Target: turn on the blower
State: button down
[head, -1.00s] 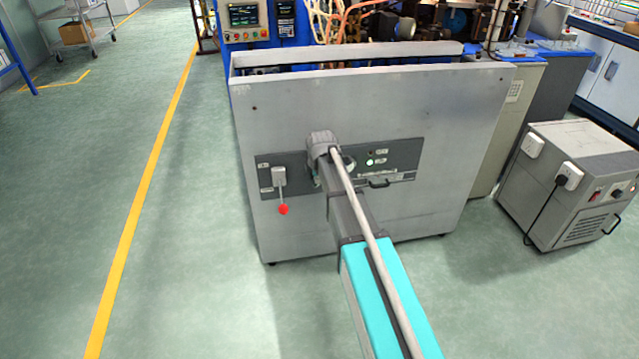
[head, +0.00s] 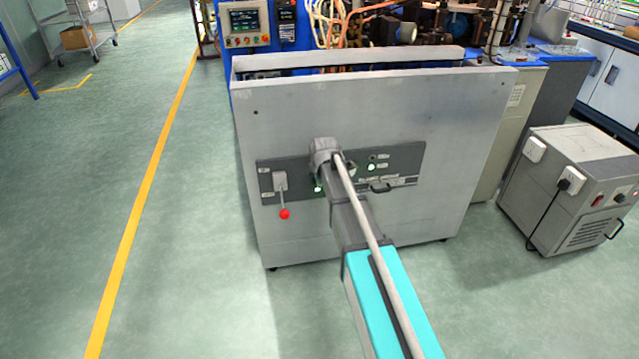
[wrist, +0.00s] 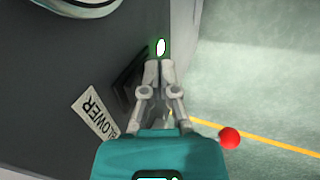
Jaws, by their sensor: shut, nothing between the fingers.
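The "BLOWER" label (wrist: 95,112) is on the dark surface at the lower left of the wrist view. A lit green-white button (wrist: 160,47) is just beyond the tips of my gripper (wrist: 158,66), whose fingers are together and empty. I cannot tell whether they touch it. In the head view a green light (head: 318,189) glows on the dark control panel (head: 408,158) of the grey cabinet (head: 300,105). My wrist hides part of that panel, and the fingers are not clear there.
A lever with a red ball (head: 284,214) sticks out left of my wrist; the ball also shows in the wrist view (wrist: 229,138). Another green light (head: 371,167) and a black handle (head: 381,188) are to the right. A grey box unit (head: 565,190) stands at right.

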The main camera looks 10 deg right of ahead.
jog(key=shift+a+r, duration=0.15)
jog(key=shift+a+r+p, duration=0.1)
jog(key=shift+r+p, duration=0.6)
jog(key=shift+p, duration=0.1)
jog(key=s+r+p, duration=0.8)
jog(key=s, duration=0.1)
jog(key=shift+d+r, duration=0.2)
jog(key=shift+r, duration=0.05)
dwell(0.7)
dwell(0.6)
